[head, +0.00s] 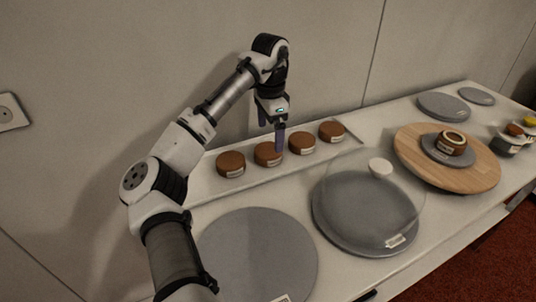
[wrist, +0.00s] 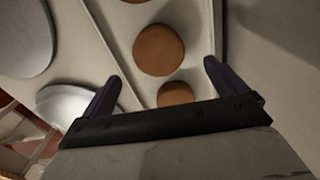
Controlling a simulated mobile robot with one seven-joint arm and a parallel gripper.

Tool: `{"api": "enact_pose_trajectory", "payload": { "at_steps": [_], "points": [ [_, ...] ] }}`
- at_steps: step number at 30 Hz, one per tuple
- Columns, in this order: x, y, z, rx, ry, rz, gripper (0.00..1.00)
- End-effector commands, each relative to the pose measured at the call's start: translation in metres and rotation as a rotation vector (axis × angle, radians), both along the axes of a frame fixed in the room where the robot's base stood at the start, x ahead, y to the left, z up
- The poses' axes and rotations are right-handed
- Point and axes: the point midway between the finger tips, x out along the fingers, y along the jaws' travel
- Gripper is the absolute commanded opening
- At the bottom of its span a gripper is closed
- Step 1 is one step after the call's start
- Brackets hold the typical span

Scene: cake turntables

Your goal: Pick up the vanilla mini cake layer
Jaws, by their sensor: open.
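Several round brown mini cake layers stand in a row on a long white board (head: 203,187). The leftmost is one cake layer (head: 231,164), then a second (head: 268,156), a third (head: 302,144) and a fourth (head: 331,131). Each has a small pale label on its side, too small to read, so I cannot tell which is vanilla. My gripper (head: 271,136) points down, open and empty, over the second layer from the left; one finger overlaps it in the head view. In the wrist view, one brown layer (wrist: 158,50) shows beyond the open gripper (wrist: 162,73). Another layer (wrist: 175,93) lies nearer the palm, partly hidden.
A clear dome with a pale knob (head: 380,167) covers a grey disc (head: 340,232) to the right. A large grey disc (head: 255,255) lies in front. The wall stands close behind the board.

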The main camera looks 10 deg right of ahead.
Motion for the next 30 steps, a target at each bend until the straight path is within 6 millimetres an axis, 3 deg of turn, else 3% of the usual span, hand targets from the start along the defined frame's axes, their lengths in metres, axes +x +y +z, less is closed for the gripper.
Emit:
{"api": "enact_pose_trajectory", "payload": {
  "at_steps": [8, 15, 24, 30],
  "points": [
    [-0.001, 0.0, -0.022, 0.002, -0.001, 0.001, 0.97],
    [-0.002, -0.001, -0.056, 0.0, 0.0, 0.001, 0.97],
    [-0.002, -0.001, -0.063, -0.001, -0.001, 0.001, 0.97],
    [-0.002, -0.001, -0.063, -0.001, -0.001, 0.001, 0.72]
  ]
}}
